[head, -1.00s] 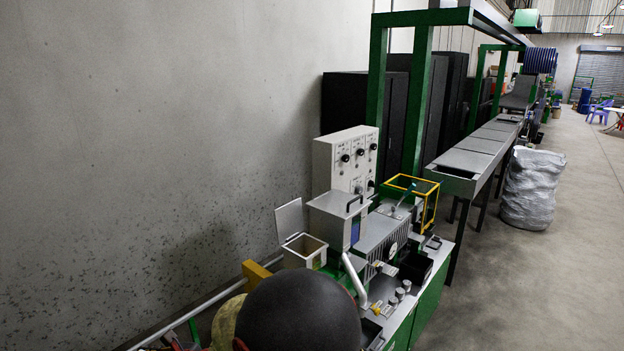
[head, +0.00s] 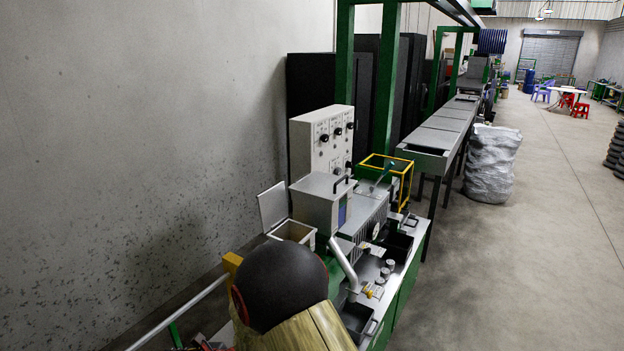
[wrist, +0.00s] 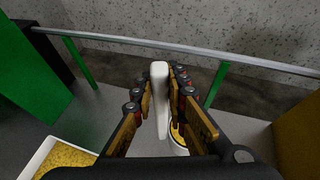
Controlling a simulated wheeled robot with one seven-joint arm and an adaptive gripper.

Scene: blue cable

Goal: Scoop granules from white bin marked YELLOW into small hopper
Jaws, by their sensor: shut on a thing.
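My gripper (wrist: 160,82) is shut on the upright white handle (wrist: 160,68) of a scoop in the wrist view. The scoop's white-rimmed bowl (wrist: 178,140) shows below the fingers with yellow granules in it; much of it is hidden. A white bin (wrist: 40,158) of yellow granules is at lower left, apart from the scoop and cut off by the frame; no label shows. In the head view, a small white box with its lid open (head: 292,231), perhaps the hopper, stands beside the grey machine. My arm hides the gripper and scoop there.
A grey rail (wrist: 150,45) on green posts runs along the wall. The grey machine (head: 322,200) and a white control panel (head: 320,140) stand beyond my arm. A wrapped grey bundle (head: 492,165) sits on the floor, which is open at right.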

